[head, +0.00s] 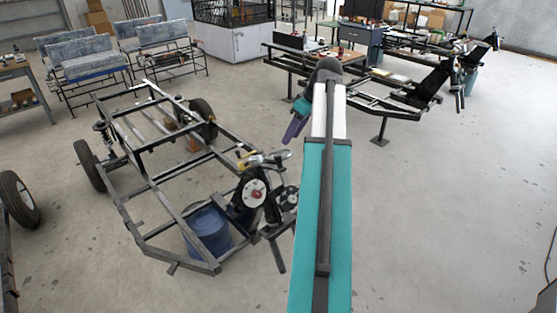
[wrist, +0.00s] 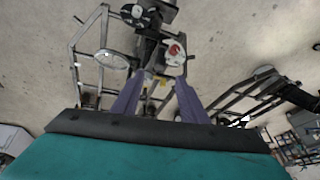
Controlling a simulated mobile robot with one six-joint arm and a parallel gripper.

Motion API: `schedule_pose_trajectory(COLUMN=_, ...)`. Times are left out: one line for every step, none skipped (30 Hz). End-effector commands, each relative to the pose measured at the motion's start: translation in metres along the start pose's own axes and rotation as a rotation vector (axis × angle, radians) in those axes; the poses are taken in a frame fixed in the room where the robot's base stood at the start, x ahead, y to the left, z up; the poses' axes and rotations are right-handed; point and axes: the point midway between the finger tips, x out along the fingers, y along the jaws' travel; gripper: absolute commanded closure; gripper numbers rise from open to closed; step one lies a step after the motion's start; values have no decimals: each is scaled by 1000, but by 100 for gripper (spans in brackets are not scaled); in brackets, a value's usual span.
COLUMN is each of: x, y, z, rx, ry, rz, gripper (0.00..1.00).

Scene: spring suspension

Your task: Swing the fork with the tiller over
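The fork assembly (head: 262,195) is a dark upright unit at the right front corner of a bare metal vehicle frame, with a round pale disc and red hub. A yellow and metallic bar (head: 262,158) lies across its top; I cannot tell whether it is the tiller. In the wrist view the fork (wrist: 150,35) stands beyond my fingers, with the red-hubbed disc (wrist: 175,53) beside it. My gripper (head: 294,128) is up and to the right of the fork, apart from it. Its purple fingers (wrist: 157,98) are spread and hold nothing visible.
The vehicle frame (head: 140,205) with wheels fills the left floor. A blue bucket (head: 209,232) stands under its front. A second frame (head: 405,108) is at the back right. Seat benches (head: 90,60) stand at the back left. Floor on the right is clear.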

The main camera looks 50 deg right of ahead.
Motion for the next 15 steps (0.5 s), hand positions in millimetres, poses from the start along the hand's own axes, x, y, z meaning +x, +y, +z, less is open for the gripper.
schedule_pose_trajectory(x=3, y=0, z=0, rx=0, ry=0, rz=0, gripper=60)
schedule_pose_trajectory(x=5, y=0, z=0, rx=0, ry=0, rz=0, gripper=60)
schedule_pose_trajectory(x=9, y=0, z=0, rx=1, ry=-1, rz=-1, gripper=60)
schedule_pose_trajectory(x=12, y=-1, z=1, rx=1, ry=-1, rz=-2, gripper=60)
schedule_pose_trajectory(x=14, y=-1, z=1, rx=1, ry=-1, rz=-2, gripper=60)
schedule_pose_trajectory(x=18, y=-1, z=1, rx=1, ry=-1, rz=-2, gripper=60)
schedule_pose_trajectory(x=22, y=-1, z=1, rx=1, ry=-1, rz=-1, gripper=60)
schedule_pose_trajectory(x=25, y=-1, z=0, rx=1, ry=-1, rz=-1, gripper=60)
schedule_pose_trajectory(x=29, y=-1, z=0, rx=1, ry=-1, rz=-2, gripper=60)
schedule_pose_trajectory(x=33, y=-1, z=1, rx=1, ry=-1, rz=-3, gripper=60)
schedule_pose_trajectory(x=36, y=-1, z=0, rx=1, ry=-1, rz=-2, gripper=60)
schedule_pose_trajectory(x=40, y=-1, z=0, rx=1, ry=-1, rz=-1, gripper=60)
schedule_pose_trajectory(x=43, y=-1, z=0, rx=1, ry=-1, rz=-1, gripper=60)
schedule_pose_trajectory(x=46, y=-1, z=1, rx=1, ry=-1, rz=-2, gripper=60)
schedule_pose_trajectory(x=51, y=-1, z=1, rx=1, ry=-1, rz=-2, gripper=60)
